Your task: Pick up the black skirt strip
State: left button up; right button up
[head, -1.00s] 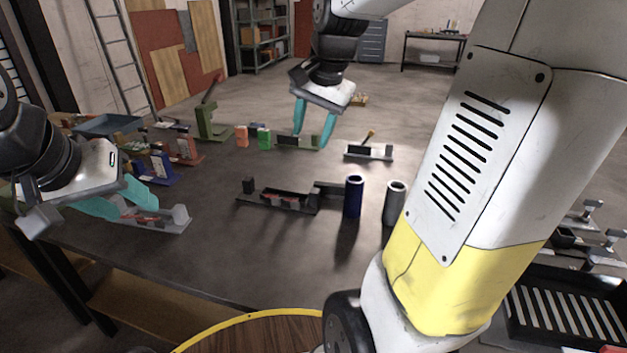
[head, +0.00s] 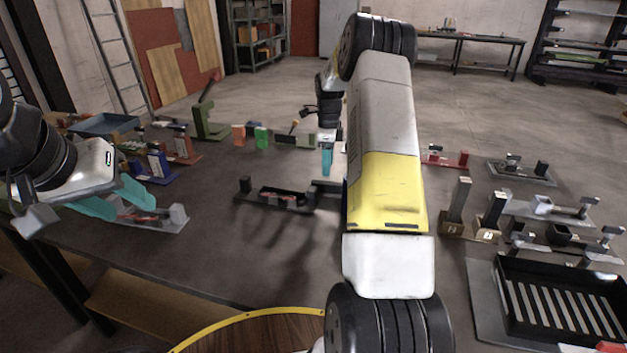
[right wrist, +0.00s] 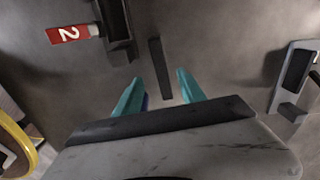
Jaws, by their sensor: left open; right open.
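A thin black strip (right wrist: 160,68), which looks like the skirt strip, lies on the dark table in the right wrist view, ahead of and between my right fingertips. A dark bar in the head view (head: 325,188) appears to be the same strip, beside a black fixture; my right arm hides its right end. My right gripper (head: 327,162) is open, above the table and apart from the strip; it also shows in the right wrist view (right wrist: 157,84). My left gripper (head: 132,197) is open at a grey fixture (head: 172,220) with red parts.
A black fixture (head: 246,200) with red parts stands left of the strip. Orange (head: 238,134) and green blocks (head: 262,137) stand behind. A black slotted tray (head: 510,260) and several fixtures are at right. The table's front middle is clear.

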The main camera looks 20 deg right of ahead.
aim_at(328, 182)
notch_tip(328, 182, down, 7)
jog(key=shift+d+f, duration=0.15)
jog(key=shift+f, duration=0.05)
grip_shut()
dwell(0.3)
